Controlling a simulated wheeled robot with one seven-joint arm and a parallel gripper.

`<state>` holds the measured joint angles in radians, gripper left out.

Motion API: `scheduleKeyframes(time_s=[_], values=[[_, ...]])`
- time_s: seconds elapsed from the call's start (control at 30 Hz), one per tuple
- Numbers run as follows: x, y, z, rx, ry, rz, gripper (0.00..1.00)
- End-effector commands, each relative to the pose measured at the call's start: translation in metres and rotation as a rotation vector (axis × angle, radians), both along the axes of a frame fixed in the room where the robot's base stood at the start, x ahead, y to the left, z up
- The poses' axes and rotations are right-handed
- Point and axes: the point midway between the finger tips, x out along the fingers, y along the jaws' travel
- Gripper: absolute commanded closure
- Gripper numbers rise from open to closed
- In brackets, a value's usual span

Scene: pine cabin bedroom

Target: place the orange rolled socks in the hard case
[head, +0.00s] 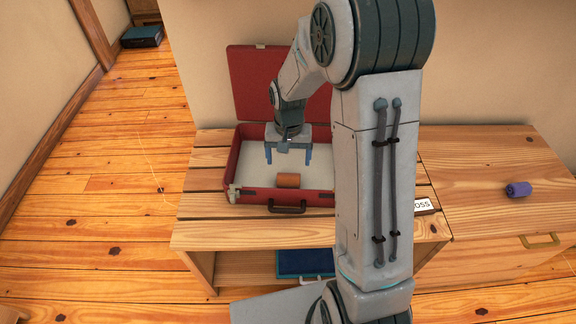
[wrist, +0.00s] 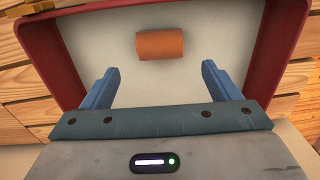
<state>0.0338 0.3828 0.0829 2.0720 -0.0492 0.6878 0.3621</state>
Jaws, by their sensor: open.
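The orange rolled socks (head: 288,180) lie on the pale floor of the red hard case (head: 232,166), near its front wall in the head view. The case stands open on the slatted bench, its lid (head: 258,85) raised at the back. In the wrist view the socks (wrist: 160,43) lie inside the case (wrist: 60,50), beyond my fingertips. My gripper (head: 288,158) is over the inside of the case, open and empty. Its blue fingers are wide apart and clear of the socks in the wrist view (wrist: 160,80). My arm hides the right part of the case in the head view.
A purple rolled item (head: 518,189) lies on the wooden cabinet top (head: 470,160) at the right. A white label (head: 423,205) is at the bench's right edge. A dark blue case (head: 305,262) sits on the shelf below. Open floor (head: 110,200) lies to the left.

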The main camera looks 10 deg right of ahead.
Motion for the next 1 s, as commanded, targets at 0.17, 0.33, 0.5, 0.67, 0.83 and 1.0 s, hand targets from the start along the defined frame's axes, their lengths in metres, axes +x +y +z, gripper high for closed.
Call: scheduleKeyframes(time_s=[0.17, 0.33, 0.5, 0.67, 0.83, 1.0], values=[[0.0, 0.0, 0.024, 0.0, 0.0, 0.0, 0.17], [-0.006, -0.001, 0.038, -0.003, -0.006, 0.01, 0.17], [-0.036, -0.006, 0.07, -0.011, -0.032, 0.059, 0.17], [-0.079, -0.012, 0.101, -0.019, -0.061, 0.122, 0.17], [-0.127, -0.016, 0.123, -0.022, -0.09, 0.191, 0.17], [-0.167, -0.019, 0.134, -0.022, -0.114, 0.247, 0.17]])
